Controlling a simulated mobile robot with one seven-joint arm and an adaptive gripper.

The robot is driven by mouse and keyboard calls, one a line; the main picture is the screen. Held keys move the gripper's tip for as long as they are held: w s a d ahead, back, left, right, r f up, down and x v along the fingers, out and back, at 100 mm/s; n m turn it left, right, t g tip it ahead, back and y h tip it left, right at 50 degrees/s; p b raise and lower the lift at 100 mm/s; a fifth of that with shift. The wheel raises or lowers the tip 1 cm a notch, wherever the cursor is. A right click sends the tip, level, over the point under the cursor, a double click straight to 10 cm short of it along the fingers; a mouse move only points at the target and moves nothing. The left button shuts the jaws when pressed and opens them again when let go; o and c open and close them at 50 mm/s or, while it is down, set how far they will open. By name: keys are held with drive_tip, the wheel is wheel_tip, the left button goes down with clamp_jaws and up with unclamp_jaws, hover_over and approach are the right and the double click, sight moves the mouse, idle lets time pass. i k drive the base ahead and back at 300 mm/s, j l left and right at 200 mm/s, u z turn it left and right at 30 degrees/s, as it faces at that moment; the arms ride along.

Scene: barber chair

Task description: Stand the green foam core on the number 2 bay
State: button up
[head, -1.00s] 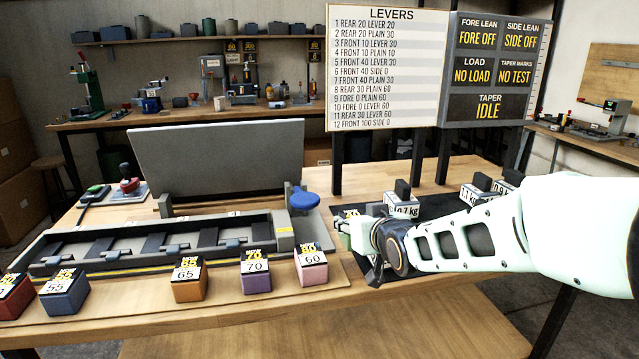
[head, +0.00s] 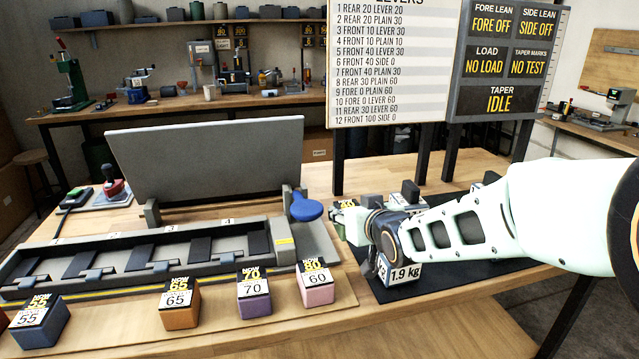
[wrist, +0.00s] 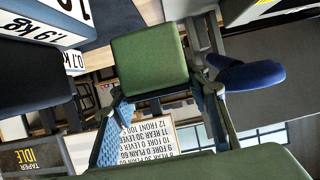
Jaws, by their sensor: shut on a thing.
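The green foam core shows in the wrist view (wrist: 150,62) as a green block between the two fingertips. My gripper (wrist: 160,88) is shut on it. In the head view my gripper (head: 348,218) is raised at the right of the bay trough, near the blue knob, and the core is mostly hidden. The trough (head: 60,291) is a long grey frame with several bays and dark sloping plates. Small number labels run along its back edge; the 4 is at the right end and the lower numbers lie to its left. The number 2 label is too small to read surely.
A 1.9 kg weight (head: 404,274) is beside my arm.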

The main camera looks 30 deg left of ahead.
sight(110, 265)
drive_tip(key=i+j, duration=0.2)
drive_tip(key=j, duration=0.2)
drive_tip(key=i+j, duration=0.25)
drive_tip(key=j, duration=0.15)
drive_tip(key=i+j, duration=0.2)
drive_tip(key=j, duration=0.2)
drive_tip(key=l+z, duration=0.05)
